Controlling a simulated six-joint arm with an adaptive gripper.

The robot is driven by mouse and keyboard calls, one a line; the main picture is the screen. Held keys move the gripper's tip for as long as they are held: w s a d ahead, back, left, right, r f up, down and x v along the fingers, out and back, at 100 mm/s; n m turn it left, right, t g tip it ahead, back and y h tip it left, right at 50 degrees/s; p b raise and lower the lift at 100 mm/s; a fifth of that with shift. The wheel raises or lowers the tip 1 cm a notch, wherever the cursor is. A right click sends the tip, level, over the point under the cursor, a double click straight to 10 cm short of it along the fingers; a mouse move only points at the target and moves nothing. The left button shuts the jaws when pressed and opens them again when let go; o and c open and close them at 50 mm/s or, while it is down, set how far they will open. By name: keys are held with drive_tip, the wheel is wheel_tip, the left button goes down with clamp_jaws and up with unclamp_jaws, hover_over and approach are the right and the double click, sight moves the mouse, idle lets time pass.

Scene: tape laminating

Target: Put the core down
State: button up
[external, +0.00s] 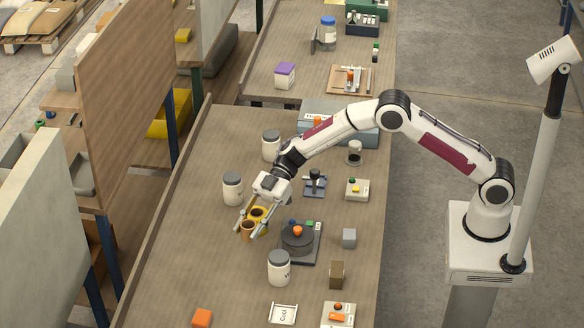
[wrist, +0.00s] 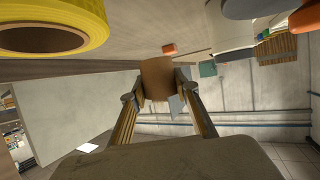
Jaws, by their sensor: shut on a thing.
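The core (external: 247,232) is a short brown cylinder with an open, dark end. My gripper (external: 246,234) is shut on it, with one finger on each side. In the wrist view the brown core (wrist: 156,79) sits between the two fingertips, close to the table surface; I cannot tell whether it touches the table. A yellow tape roll (external: 263,212) is just behind the core, partly hidden by my gripper. The yellow roll (wrist: 100,30) also shows at the top left of the wrist view, apart from the fingers.
A dark round fixture with an orange knob (external: 297,238) stands right of my gripper. Lidded white jars stand behind (external: 232,188) and in front (external: 279,268). An orange block (external: 202,318) lies at the front. The table (external: 190,250) is clear to the left and front left.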

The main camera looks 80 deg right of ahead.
drive_tip(key=shift+f, duration=0.5)
drive_tip(key=shift+f, duration=0.1)
drive_tip(key=shift+f, duration=1.8)
drive_tip(key=shift+f, duration=0.6)
drive_tip(key=o, duration=0.8)
drive_tip(key=shift+f, duration=0.1)
drive_tip(key=shift+r, duration=0.75)
drive_tip(key=v, duration=1.2)
